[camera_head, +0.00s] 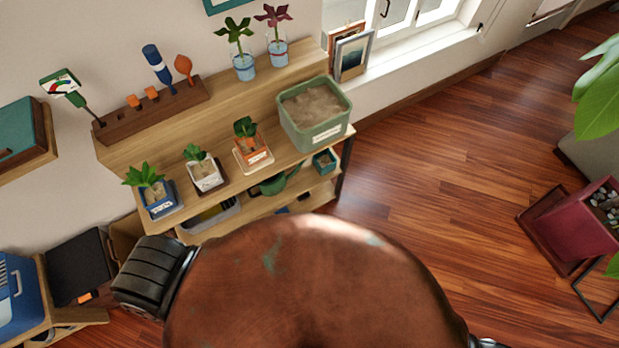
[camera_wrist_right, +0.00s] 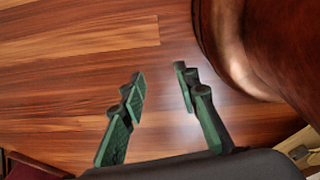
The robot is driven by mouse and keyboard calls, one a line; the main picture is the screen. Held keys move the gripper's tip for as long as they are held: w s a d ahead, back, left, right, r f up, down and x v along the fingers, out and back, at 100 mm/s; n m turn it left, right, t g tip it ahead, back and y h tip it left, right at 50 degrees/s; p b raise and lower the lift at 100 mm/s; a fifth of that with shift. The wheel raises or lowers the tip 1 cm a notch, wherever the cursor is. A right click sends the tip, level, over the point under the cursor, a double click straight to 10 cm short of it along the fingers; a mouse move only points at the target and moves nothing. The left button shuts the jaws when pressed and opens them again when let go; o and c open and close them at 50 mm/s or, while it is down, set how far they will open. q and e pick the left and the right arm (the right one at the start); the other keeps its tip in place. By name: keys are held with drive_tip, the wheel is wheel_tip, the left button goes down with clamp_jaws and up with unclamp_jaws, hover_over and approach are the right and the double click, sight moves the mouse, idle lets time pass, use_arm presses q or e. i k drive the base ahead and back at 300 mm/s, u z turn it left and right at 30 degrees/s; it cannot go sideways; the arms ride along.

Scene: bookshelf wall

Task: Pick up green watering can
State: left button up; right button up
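A green object that looks like the watering can (camera_head: 280,181) sits on the shelf below the top of the wooden plant stand in the head view. Only part of it shows, as the shelf board above covers its upper side. My right gripper (camera_wrist_right: 159,82) shows in the right wrist view, with its two green-padded fingers apart and nothing between them. It is over bare wood floor, away from the plant stand. My left gripper is not in view; only a black part of mine shows at lower left in the head view.
The wooden plant stand (camera_head: 228,192) holds several potted plants and a large green bin of soil (camera_head: 313,112). A small green pot (camera_head: 324,161) stands right of the can. A maroon planter (camera_head: 580,222) is at far right. The wood floor (camera_head: 440,165) between is clear.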

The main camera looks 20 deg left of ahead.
sight(273, 186)
drive_tip(key=z, duration=1.65)
drive_tip(key=i, duration=2.15)
drive_tip(key=u, duration=3.4)
